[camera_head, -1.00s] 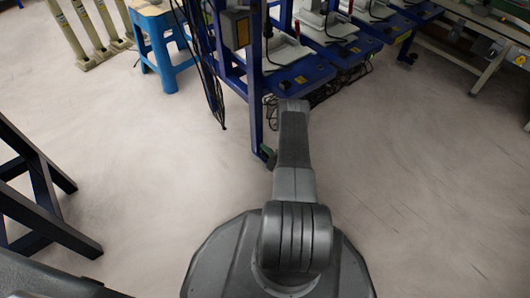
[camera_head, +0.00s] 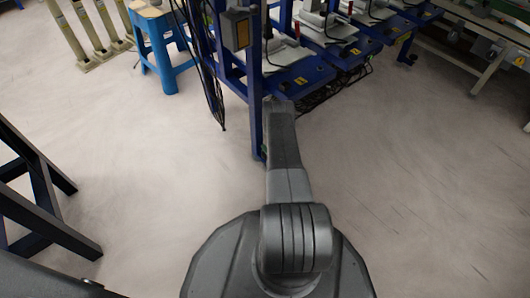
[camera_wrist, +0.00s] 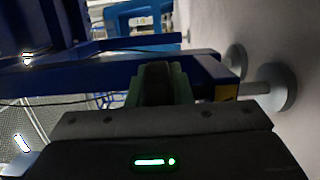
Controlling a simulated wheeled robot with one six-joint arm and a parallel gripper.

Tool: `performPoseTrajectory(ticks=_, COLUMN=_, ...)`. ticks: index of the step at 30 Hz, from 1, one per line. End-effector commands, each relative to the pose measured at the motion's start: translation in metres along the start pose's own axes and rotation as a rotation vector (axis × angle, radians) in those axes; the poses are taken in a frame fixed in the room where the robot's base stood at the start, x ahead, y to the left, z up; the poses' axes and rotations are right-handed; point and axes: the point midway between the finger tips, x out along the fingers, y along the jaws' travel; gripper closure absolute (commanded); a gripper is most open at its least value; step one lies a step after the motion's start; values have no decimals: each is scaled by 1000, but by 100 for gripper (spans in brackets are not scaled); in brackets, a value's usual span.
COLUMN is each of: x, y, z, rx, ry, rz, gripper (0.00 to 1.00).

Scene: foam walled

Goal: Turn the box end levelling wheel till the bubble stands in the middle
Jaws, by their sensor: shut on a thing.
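In the wrist view my gripper (camera_wrist: 157,88) has its two greenish fingers shut on a dark, rounded, ridged piece, which I take to be the levelling wheel (camera_wrist: 156,72). It sits beside a blue frame member (camera_wrist: 80,78). The wheel's lower part is hidden by my gripper's dark body. A green light glows on that body. In the head view my arm reaches to the foot of the blue post (camera_head: 256,110), and the wheel and fingers are hidden. I cannot make out a bubble or its vial in either view.
Grey round feet (camera_wrist: 278,88) stand against the pale floor in the wrist view. The head view shows a blue stool (camera_head: 160,45), hanging black cables (camera_head: 210,90), blue benches with devices (camera_head: 290,75) and a dark frame (camera_head: 35,190) at left. The floor (camera_head: 420,170) at right is clear.

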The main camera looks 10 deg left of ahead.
Motion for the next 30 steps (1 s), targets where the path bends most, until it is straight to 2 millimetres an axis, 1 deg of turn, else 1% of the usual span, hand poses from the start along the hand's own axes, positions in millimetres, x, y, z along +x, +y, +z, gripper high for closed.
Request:
performPoseTrajectory(ticks=1, x=1, y=0, z=-2, rx=0, ry=-31, rz=0, gripper=100)
performPoseTrajectory(ticks=20, x=-1, y=0, z=7, rx=2, ry=-565, rz=2, gripper=100)
performPoseTrajectory(ticks=30, x=-5, y=0, z=12, rx=4, ry=-884, rz=2, gripper=100)
